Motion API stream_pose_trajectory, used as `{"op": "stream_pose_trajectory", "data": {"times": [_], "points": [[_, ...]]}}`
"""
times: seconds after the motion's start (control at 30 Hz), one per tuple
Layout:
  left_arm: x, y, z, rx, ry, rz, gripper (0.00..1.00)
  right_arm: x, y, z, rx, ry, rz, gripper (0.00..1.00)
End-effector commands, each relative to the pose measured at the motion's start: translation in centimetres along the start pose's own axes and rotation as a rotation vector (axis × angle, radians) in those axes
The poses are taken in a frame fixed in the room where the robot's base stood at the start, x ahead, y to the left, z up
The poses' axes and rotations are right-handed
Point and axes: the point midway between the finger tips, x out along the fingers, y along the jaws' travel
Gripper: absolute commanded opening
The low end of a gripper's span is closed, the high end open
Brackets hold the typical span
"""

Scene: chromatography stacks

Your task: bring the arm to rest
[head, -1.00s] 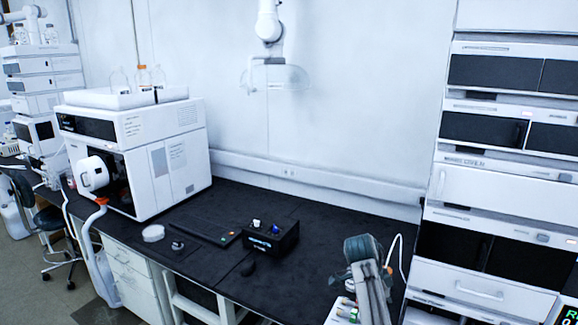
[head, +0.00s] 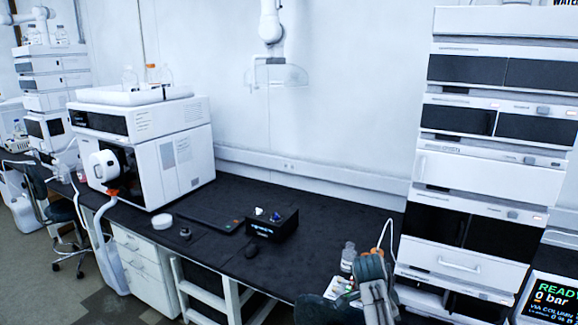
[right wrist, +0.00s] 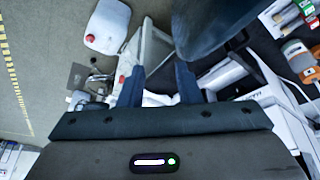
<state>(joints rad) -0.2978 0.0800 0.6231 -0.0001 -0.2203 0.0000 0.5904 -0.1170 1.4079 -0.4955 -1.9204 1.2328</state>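My right arm (head: 372,285) comes up at the bottom right of the head view, in front of the bench's right end. Its gripper cannot be made out there. In the right wrist view my right gripper (right wrist: 158,84) shows two dark fingers set apart with nothing held between them. Beyond the fingers are the floor and a white frame. My left arm and left gripper are not in either current view.
The black bench (head: 330,225) has clear room at its middle right. A tall instrument stack (head: 490,180) rises at right. A white jug (right wrist: 107,25) stands on the floor.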

Motion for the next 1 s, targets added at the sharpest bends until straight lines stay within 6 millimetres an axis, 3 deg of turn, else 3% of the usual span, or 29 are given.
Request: {"op": "stream_pose_trajectory", "data": {"times": [0.17, 0.33, 0.6, 0.8, 1.0], "points": [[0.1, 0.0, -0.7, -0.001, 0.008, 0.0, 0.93, 2.7, 2.9, 0.7, -0.094, -0.015, -0.019, 0.31], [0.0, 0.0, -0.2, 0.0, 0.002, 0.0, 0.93, 5.7, 6.9, 1.7, -0.226, -0.03, -0.05, 0.31], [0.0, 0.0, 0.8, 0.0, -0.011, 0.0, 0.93, 9.8, 17.8, 3.9, -0.579, -0.035, -0.148, 0.31], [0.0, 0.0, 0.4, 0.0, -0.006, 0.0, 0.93, 9.8, 26.2, 5.5, -0.87, -0.017, -0.236, 0.31], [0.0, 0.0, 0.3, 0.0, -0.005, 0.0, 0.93, 8.2, 31.6, 6.6, -1.079, 0.005, -0.307, 0.31]]}}
